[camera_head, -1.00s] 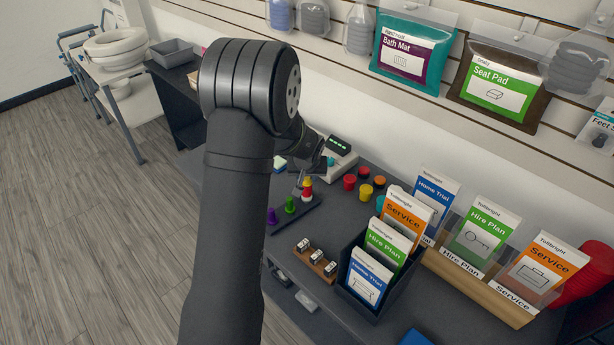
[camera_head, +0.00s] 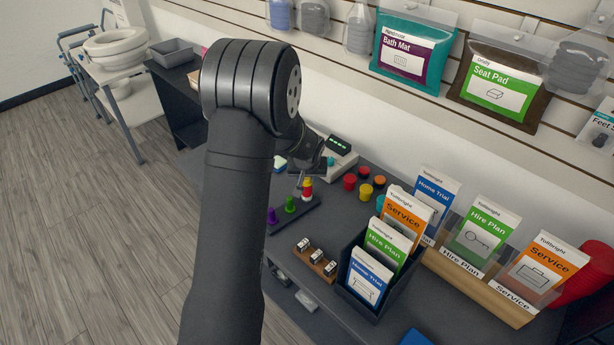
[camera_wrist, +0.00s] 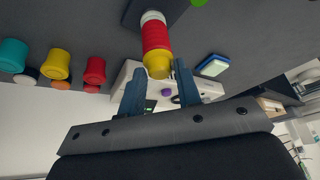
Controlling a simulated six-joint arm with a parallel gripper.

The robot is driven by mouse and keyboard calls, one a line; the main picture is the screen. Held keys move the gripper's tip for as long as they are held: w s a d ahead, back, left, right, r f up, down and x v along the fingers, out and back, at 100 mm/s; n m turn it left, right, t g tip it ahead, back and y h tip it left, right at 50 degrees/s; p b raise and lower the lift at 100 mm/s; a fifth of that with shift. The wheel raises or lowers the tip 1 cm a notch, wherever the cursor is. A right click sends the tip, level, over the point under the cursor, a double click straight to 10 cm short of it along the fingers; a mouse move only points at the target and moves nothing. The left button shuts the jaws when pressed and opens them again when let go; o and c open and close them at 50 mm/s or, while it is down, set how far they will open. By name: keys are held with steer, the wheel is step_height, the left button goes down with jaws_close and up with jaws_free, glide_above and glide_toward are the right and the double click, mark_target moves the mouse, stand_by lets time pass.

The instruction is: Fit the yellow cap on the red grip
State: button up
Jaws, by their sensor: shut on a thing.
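The red grip (camera_wrist: 156,37) stands on a dark strip (camera_head: 297,214), with a white part at its base. The yellow cap (camera_wrist: 158,68) is at the free end of the red grip and appears in line with it and touching it. I cannot tell how far it is seated. My gripper (camera_wrist: 160,74) is shut on the yellow cap, one finger on each side. In the head view my gripper (camera_head: 308,176) is small and partly hidden by my wrist, and the red grip (camera_head: 307,183) shows just below it.
Green (camera_head: 290,204) and purple (camera_head: 271,215) grips stand on the same strip. Another yellow cap (camera_head: 366,192) is right, among red and teal ones. A small block rack (camera_head: 316,259) and a leaflet box (camera_head: 372,297) are nearer. A white device (camera_head: 341,163) is behind.

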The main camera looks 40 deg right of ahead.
steer(key=shift+f, duration=0.1)
steer(key=o, duration=1.4)
steer(key=shift+r, duration=3)
steer(key=shift+f, duration=3)
